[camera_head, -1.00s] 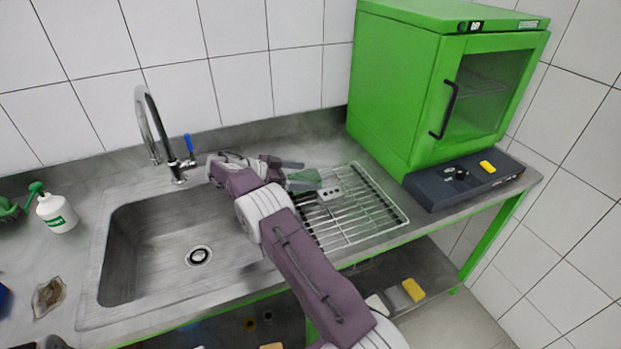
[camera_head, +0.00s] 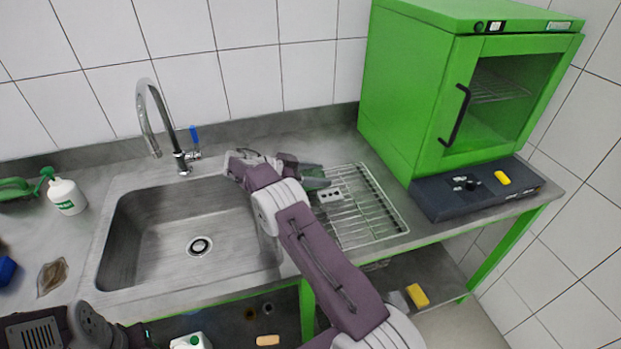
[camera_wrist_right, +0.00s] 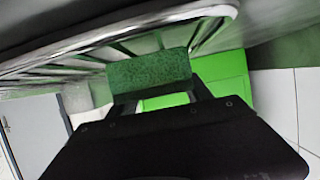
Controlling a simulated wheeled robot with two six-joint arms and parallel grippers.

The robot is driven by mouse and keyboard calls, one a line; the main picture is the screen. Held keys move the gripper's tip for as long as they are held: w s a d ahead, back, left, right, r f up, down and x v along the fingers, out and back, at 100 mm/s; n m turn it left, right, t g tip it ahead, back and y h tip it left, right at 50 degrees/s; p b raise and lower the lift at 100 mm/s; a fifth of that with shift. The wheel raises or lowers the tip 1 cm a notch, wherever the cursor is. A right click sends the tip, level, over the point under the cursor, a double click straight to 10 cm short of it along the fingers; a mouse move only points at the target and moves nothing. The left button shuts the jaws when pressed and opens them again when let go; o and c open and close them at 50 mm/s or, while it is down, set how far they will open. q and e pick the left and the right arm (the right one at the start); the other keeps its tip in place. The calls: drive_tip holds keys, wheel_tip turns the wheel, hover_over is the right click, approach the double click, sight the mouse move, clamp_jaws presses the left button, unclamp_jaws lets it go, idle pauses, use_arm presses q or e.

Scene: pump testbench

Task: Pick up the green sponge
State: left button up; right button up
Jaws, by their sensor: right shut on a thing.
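The green sponge (camera_wrist_right: 150,73) is between the two dark fingers of my right gripper (camera_wrist_right: 158,88) in the right wrist view. The gripper is shut on it. In the head view my right arm reaches over the right edge of the sink, and its gripper (camera_head: 300,171) points right, with the sponge (camera_head: 314,183) by the left part of the wire rack. The arm partly hides this area, and I cannot tell whether the sponge touches the rack. A dark part of my left arm shows at the bottom left; its fingers cannot be made out.
The wire rack (camera_head: 378,212) lies right of the sink (camera_head: 150,235). The tap (camera_head: 150,120) stands behind the sink. A green oven (camera_head: 410,95) on a dark base (camera_head: 450,197) stands at the right. A white bottle (camera_head: 66,197) stands at the left. A yellow block (camera_head: 417,295) lies below.

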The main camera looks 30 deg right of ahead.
sight(318, 174)
drive_tip(key=shift+r, duration=0.25)
wheel_tip(318, 174, up, 3)
drive_tip(key=shift+r, duration=0.1)
drive_tip(key=s+d+r+b, duration=0.3)
drive_tip(key=s+r, duration=0.4)
drive_tip(key=s, duration=0.4)
drive_tip(key=shift+s, duration=0.15)
drive_tip(key=shift+d, duration=0.1)
